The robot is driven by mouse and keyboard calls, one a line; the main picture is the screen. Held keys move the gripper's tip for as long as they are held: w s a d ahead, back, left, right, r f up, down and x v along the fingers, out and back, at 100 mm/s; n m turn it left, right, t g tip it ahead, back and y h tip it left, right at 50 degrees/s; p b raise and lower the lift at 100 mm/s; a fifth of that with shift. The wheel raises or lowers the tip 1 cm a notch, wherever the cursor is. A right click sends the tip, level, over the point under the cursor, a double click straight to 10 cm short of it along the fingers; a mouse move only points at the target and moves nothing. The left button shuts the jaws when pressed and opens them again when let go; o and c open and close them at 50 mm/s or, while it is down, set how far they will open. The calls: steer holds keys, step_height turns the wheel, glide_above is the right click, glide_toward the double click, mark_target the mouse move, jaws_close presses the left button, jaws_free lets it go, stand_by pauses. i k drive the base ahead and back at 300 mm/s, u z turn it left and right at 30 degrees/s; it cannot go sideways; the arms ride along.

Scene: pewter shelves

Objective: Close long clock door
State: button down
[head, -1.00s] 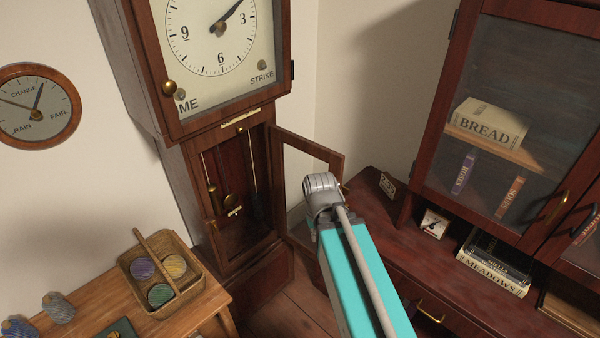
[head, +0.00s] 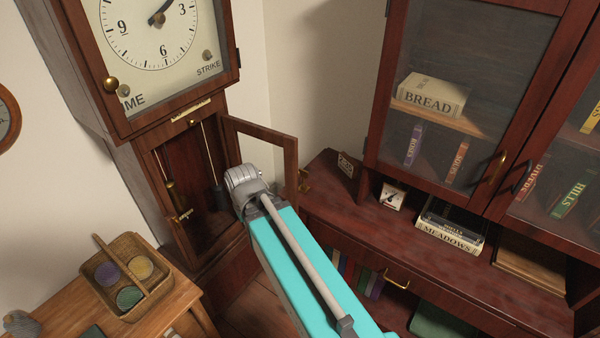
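The tall wooden clock (head: 88,75) stands at the left of the head view, with its dial at the top. Its long narrow glazed door (head: 291,160) is open, swung out to the right of the case. Inside the open case (head: 182,168) hang weights and a pendulum. My teal arm reaches up from the bottom, its grey end in front of the door and covering its lower part. My gripper's fingers are not visible. I cannot tell whether the arm touches the door.
A dark wood cabinet (head: 440,248) with glass doors, books and a small clock (head: 392,196) stands at the right. A wicker basket (head: 155,292) with yarn sits on a wooden table (head: 182,303) at the lower left. Bare floor shows between them.

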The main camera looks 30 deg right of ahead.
mark_target(231, 125)
steer(key=u, duration=0.1)
steer(key=k, duration=1.5)
steer(key=z, duration=0.5)
steer(key=i, duration=1)
steer(key=u, duration=0.05)
